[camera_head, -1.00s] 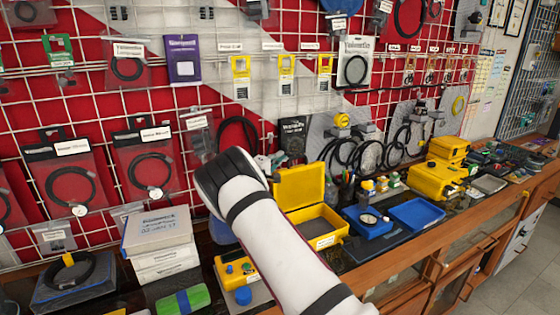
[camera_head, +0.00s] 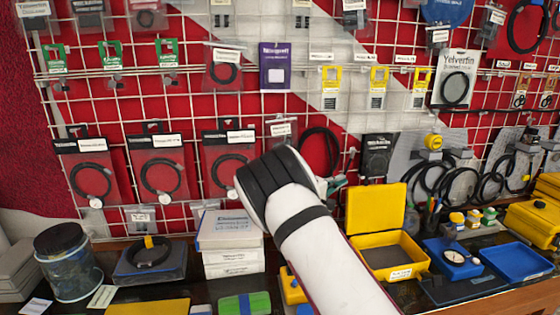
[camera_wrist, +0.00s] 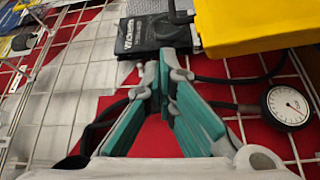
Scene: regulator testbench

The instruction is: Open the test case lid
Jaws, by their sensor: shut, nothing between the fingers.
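The yellow test case (camera_head: 397,266) stands on the bench in the head view. Its lid (camera_head: 376,208) is raised roughly upright at the back, and the dark inside shows. My gripper (camera_head: 338,184) is at the upper left of the lid, apart from it in the picture, and mostly hidden behind my white arm. In the wrist view my teal-sided gripper fingers (camera_wrist: 164,68) meet at their tips and hold nothing. A large yellow surface (camera_wrist: 255,25) fills the upper right there; it may be the lid, but I cannot tell.
Blue trays (camera_head: 520,262) and a small dial gauge (camera_head: 454,258) lie right of the case. White boxes (camera_head: 229,232) stand left of my arm. A black package (camera_head: 378,157) and several hoses hang on the wire grid behind.

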